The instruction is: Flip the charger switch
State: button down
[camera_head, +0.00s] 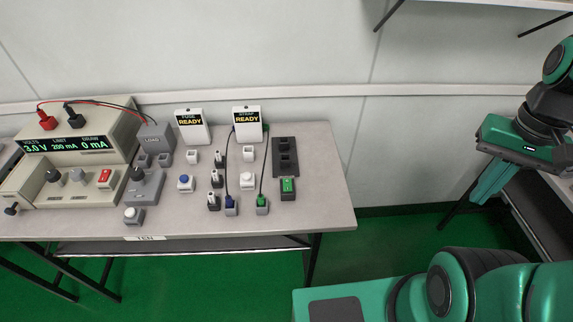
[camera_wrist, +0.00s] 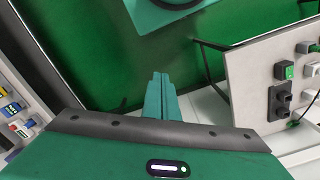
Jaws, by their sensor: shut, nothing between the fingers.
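A small green rocker switch (camera_head: 288,186) sits in a dark housing near the right front of the grey table. Behind it lies a black block with two raised parts (camera_head: 285,155), which looks like the charger. In the wrist view the green switch (camera_wrist: 284,71) and the black block (camera_wrist: 280,103) show at the right. My gripper (camera_head: 488,184) is well to the right of the table, in the air, far from the switch. Its fingers (camera_wrist: 160,82) are together with nothing between them.
A power supply (camera_head: 60,170) with a red switch (camera_head: 104,179) stands at the left of the table (camera_head: 325,205). Two READY displays (camera_head: 190,120), buttons and cabled plugs fill the middle. Another surface (camera_head: 560,185) lies under my arm at the right. Green floor is free between.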

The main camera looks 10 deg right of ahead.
jog(key=w+a+r+n, duration=0.2)
jog(key=w+a+n, duration=1.1)
jog(key=w+a, duration=0.15)
jog(key=w+a+f+n, duration=0.1)
jog(key=a+n, duration=0.4)
jog(key=a, duration=0.5)
jog(key=w+a+f+n+t, duration=0.1)
jog(key=w+a+n, duration=0.1)
jog(key=a+n, duration=0.4)
jog(key=a, duration=0.5)
jog(key=shift+w+f+t, duration=0.2)
jog(key=shift+w+t, duration=0.1)
